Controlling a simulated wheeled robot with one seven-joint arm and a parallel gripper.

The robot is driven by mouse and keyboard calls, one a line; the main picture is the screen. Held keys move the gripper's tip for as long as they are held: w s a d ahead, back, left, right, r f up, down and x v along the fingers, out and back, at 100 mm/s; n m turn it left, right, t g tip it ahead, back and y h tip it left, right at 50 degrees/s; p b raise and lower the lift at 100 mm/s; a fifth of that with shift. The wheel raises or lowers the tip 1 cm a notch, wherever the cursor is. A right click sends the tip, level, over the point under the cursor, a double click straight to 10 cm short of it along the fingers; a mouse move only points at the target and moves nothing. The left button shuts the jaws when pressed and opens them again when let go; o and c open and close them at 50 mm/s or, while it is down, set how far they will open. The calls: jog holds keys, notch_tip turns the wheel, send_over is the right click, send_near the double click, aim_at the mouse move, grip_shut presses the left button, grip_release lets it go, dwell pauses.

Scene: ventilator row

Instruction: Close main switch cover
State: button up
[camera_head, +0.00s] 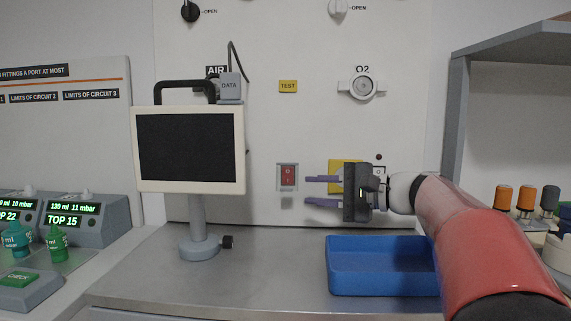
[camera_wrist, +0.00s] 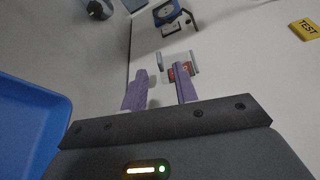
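The main switch (camera_head: 287,176) is a red rocker in a pale grey frame on the white wall panel, right of the monitor. It also shows in the wrist view (camera_wrist: 186,69), partly hidden behind one finger. A pale, see-through-looking edge surrounds the red part; I cannot tell how far the cover stands open. My gripper (camera_head: 309,190) is right of the switch, its purple fingers pointing left. The fingers are apart, one above the other, with nothing between them. In the wrist view my gripper (camera_wrist: 160,74) has one finger in front of the switch; contact cannot be told.
A blue tray (camera_head: 385,291) stands on the steel counter (camera_head: 270,274) below my gripper. A monitor (camera_head: 190,191) on a stand is left of the switch. A yellow plate (camera_head: 337,164) is partly hidden behind my gripper. A TEST label (camera_head: 288,87) is above the switch.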

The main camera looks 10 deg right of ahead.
aim_at(287, 190)
jog(key=x, duration=0.8)
jog(key=shift+f+p, duration=0.1)
jog(key=shift+p, duration=0.2)
grip_shut()
